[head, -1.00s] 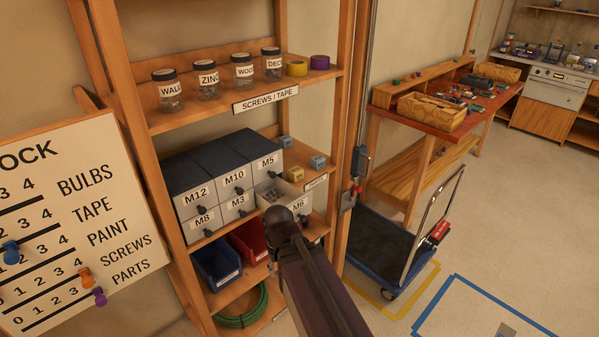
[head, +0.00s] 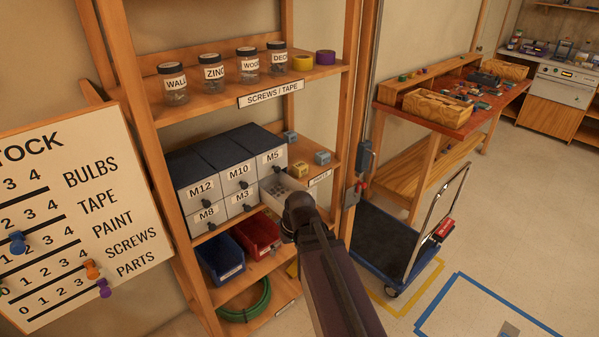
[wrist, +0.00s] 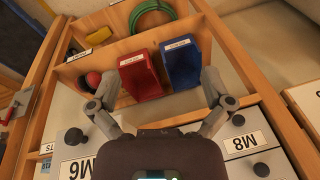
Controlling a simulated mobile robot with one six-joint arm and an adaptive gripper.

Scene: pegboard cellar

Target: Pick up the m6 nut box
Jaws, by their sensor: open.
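I cannot make out a box marked as the M6 nut box. Three small boxes stand right of the drawer cabinet in the head view: a grey-blue one (head: 290,137), another grey-blue one (head: 322,157) and a tan one (head: 300,170). Their labels are too small to read. The M6 drawer (head: 279,190) is pulled out; my wrist hides its label there, but its front shows in the wrist view (wrist: 98,158). My gripper (wrist: 155,85) is open, fingers spread with nothing between them, in front of the lower drawers. The head view hides its fingers.
The drawer cabinet (head: 215,152) fills the shelf's left side. Red (head: 259,234) and blue (head: 221,258) bins sit below, above a green hose coil (head: 245,303). Jars (head: 212,75) stand above. A wooden upright (head: 350,130) bounds the right; a cart (head: 385,245) stands beyond.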

